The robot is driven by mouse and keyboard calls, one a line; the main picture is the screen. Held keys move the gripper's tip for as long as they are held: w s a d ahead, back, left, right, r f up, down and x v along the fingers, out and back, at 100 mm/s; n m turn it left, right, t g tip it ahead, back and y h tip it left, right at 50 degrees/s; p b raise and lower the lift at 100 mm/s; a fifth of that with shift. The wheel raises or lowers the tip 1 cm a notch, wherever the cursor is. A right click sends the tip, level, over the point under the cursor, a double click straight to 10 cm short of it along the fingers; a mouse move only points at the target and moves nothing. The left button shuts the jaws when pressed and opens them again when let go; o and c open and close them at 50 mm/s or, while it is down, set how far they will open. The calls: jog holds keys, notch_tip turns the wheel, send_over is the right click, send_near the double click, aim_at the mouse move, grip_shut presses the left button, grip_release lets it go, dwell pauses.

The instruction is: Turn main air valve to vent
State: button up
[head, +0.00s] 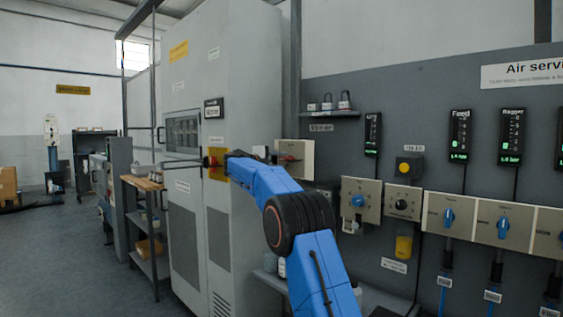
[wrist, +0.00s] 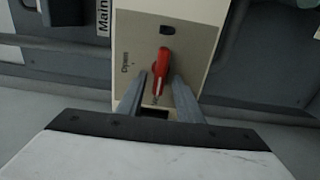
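The main air valve is a beige box (head: 307,151) on the grey wall panel, under a "Main air" label. Its red lever (head: 289,158) shows small in the head view, partly behind my gripper. In the wrist view the red lever (wrist: 164,62) stands out from the box face (wrist: 200,35), with "Open" printed to its left. My gripper (wrist: 159,76) is open, its two grey fingers on either side of the lever's lower end. Gaps seem to show between fingers and lever; contact is not clear. Another mark below the lever is partly hidden and unreadable.
A tall grey cabinet (head: 240,70) with a red knob on a yellow plate stands left of the valve. To the right are panels with blue knobs (head: 448,217), a black dial (head: 402,204) and a yellow button box (head: 408,168). A shelf (head: 330,114) hangs above the valve.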

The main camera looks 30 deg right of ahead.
jog(key=v, duration=1.7)
jog(key=shift+a, duration=0.15)
jog(key=shift+s, duration=0.15)
jog(key=s+d+f+g+y, duration=0.15)
jog(key=s+f+y, duration=0.35)
jog(key=s, duration=1)
jog(key=s+d+f+y, duration=0.25)
jog(key=s+f, duration=0.45)
jog(key=s, duration=0.8)
jog(key=s+a+f+m+y, duration=0.1)
jog(key=s+a+f+y, duration=0.2)
jog(key=s+f, duration=0.5)
jog(key=s+a+f+m+y, duration=0.1)
jog(key=s+a+f+y, duration=0.2)
jog(key=s, duration=1.1)
jog(key=s+a+f+m+y, duration=0.2)
jog(key=s+a+f, duration=0.4)
jog(key=s+f, duration=0.4)
notch_tip(320, 180, down, 4)
jog(key=shift+s+a+r+y, duration=0.15)
jog(key=shift+s+y, duration=0.25)
jog(key=shift+y, duration=0.35)
